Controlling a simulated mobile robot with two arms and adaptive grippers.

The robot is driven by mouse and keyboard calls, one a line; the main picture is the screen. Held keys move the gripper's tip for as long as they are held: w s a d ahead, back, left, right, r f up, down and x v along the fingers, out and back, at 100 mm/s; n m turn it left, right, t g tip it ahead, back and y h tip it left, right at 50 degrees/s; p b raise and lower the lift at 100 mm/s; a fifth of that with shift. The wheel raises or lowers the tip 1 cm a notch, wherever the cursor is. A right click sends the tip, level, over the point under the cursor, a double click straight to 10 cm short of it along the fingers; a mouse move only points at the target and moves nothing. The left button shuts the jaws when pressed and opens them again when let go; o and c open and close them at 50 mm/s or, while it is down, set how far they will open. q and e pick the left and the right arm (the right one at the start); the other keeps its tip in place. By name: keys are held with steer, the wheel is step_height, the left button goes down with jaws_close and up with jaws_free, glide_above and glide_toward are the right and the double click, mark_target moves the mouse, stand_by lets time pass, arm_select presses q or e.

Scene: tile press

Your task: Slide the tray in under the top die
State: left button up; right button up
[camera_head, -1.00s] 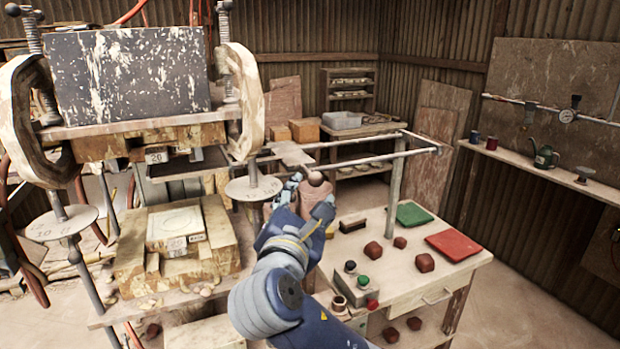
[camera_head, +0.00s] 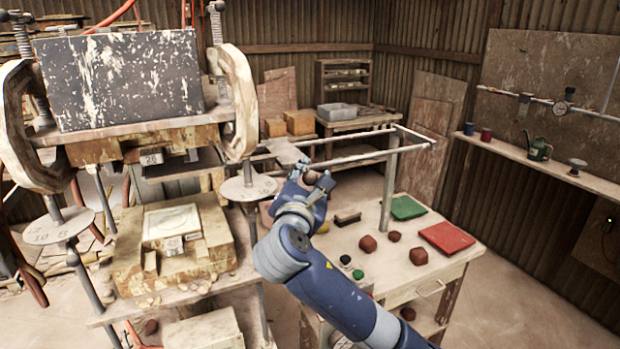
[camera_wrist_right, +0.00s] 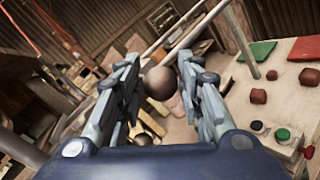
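The top die (camera_head: 150,142) is a brown block under the upper plate of the press at the left, with a tag on its front. A dark flat tray (camera_head: 182,166) shows just below it, partly hidden by the press. My right gripper (camera_head: 311,180) is at a round brown knob near these rails. In the right wrist view the knob (camera_wrist_right: 160,83) sits between the spread fingers; firm contact does not show. How knob and tray join is hidden. My left gripper is out of view.
Rails (camera_head: 350,158) run right from the press to a post (camera_head: 389,185). The bench (camera_head: 400,270) below bears a green pad, a red pad (camera_head: 446,238), several reddish lumps and buttons. The lower die block (camera_head: 175,240) stands below the tray.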

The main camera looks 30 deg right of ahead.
jaws_close()
steer(key=shift+a+p, duration=0.3)
steer(key=shift+p, duration=0.05)
steer(key=shift+w+a+f+p, duration=0.1)
steer(key=shift+a+p, duration=0.4)
steer(key=shift+a, duration=0.7)
steer(key=o, duration=0.5)
jaws_free()
steer(key=shift+o, duration=0.7)
steer(key=shift+d, duration=0.15)
steer(key=v, duration=1.2)
